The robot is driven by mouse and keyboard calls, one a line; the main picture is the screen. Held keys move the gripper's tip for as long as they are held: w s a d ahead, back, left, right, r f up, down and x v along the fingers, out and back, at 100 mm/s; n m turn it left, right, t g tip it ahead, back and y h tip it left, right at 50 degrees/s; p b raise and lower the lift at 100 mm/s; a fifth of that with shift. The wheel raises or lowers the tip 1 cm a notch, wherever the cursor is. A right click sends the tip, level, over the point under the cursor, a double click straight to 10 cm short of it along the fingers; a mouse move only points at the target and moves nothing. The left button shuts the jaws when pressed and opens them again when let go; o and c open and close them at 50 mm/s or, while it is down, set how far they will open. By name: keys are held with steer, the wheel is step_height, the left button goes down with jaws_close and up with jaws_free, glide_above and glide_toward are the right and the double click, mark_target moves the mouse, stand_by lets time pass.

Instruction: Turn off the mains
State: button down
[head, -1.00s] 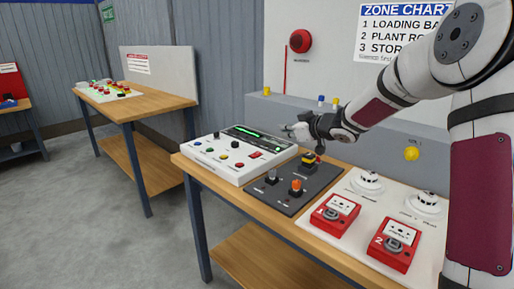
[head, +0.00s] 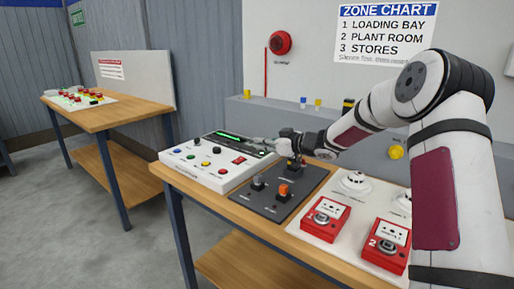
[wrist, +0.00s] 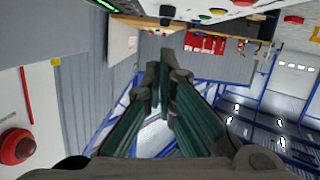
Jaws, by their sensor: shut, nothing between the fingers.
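A white console (head: 205,176) with a lit green display strip (head: 236,136) lies on the near bench. It carries several coloured buttons and a red rocker switch (head: 239,160) near its right edge. Its small labels are too blurred to read, so I cannot tell which control is the mains. My gripper (head: 262,143) is shut and empty, above the console's back right part, behind the rocker in the picture. I cannot tell whether it touches anything. In the wrist view its dark fingers (wrist: 164,75) are together, with several console controls at the top edge; the red rocker (wrist: 242,3) is partly cut off.
Red call points (head: 325,218) and detectors stand farther right. A grey ledge and wall are behind.

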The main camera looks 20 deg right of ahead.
glide_above(246, 161)
steer(key=shift+s+a+f+b, duration=0.15)
steer(key=shift+s+f+b, duration=0.1)
steer(key=shift+f, duration=0.3)
steer(key=shift+s+a+f+b, duration=0.15)
steer(key=shift+s+f+b, duration=0.05)
steer(key=shift+f, duration=0.3)
steer(key=shift+w+d+f, duration=0.1)
steer(key=shift+f, duration=0.5)
steer(key=shift+w+d+f, duration=0.1)
steer(key=shift+f, duration=0.45)
steer(key=shift+a+f, duration=0.1)
steer(key=shift+f, duration=0.7)
steer(key=shift+w+d+f+b, duration=0.15)
steer(key=shift+d+f+b, duration=0.05)
steer(key=shift+f+b, duration=0.25)
steer(key=shift+r, duration=0.1)
